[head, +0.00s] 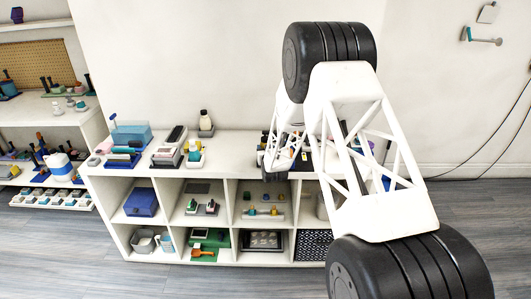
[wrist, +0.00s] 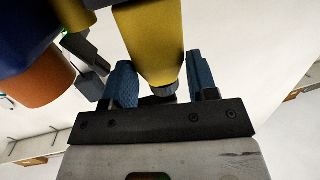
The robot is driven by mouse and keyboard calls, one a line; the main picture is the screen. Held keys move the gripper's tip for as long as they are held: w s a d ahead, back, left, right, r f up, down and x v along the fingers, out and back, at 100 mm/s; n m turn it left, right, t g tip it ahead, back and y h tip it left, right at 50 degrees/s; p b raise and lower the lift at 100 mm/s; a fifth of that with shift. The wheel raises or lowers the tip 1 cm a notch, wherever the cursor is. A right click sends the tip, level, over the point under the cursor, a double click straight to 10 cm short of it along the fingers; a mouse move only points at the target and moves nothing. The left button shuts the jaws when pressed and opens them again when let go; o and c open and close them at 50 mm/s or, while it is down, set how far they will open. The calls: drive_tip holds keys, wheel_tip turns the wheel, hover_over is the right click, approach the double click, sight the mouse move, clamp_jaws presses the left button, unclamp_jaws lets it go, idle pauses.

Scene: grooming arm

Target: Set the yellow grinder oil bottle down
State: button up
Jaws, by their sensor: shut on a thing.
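The yellow grinder oil bottle (wrist: 153,40) is in the wrist view, between the two blue finger pads of my gripper (wrist: 161,80). My gripper is shut on it. A small dark cap-like end shows at the bottle's near end, and its other end runs out of the top of the picture. In the head view my gripper (head: 273,172) is low over the right part of the white shelf unit's top (head: 228,146), partly behind my arm. I cannot make out the bottle clearly there, nor tell whether it touches the surface.
An orange rounded thing (wrist: 38,80) and a dark blue one (wrist: 25,30) are close left of the bottle. Bare top shows around x-middle.

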drive_tip(key=shift+r, duration=0.5)
drive_tip(key=shift+s, duration=0.15)
drive_tip(key=s+a+n+g+y, duration=0.2)
drive_tip(key=s+a+n+y, duration=0.2)
drive_tip(key=s, duration=1.2)
drive_tip(key=a+y, duration=0.1)
drive_tip(key=a, duration=0.2)
drive_tip(key=shift+a+r+y, duration=0.15)
drive_tip(key=shift+a+y, duration=0.2)
drive_tip(key=shift+y, duration=0.05)
drive_tip(key=w+a, duration=0.2)
drive_tip(key=w, duration=0.5)
drive_tip(key=w+a+f, duration=0.1)
drive_tip(key=w+a, duration=0.1)
drive_tip(key=w, duration=0.5)
drive_tip(key=shift+w+a+f, duration=0.2)
drive_tip(key=shift+a, duration=0.15)
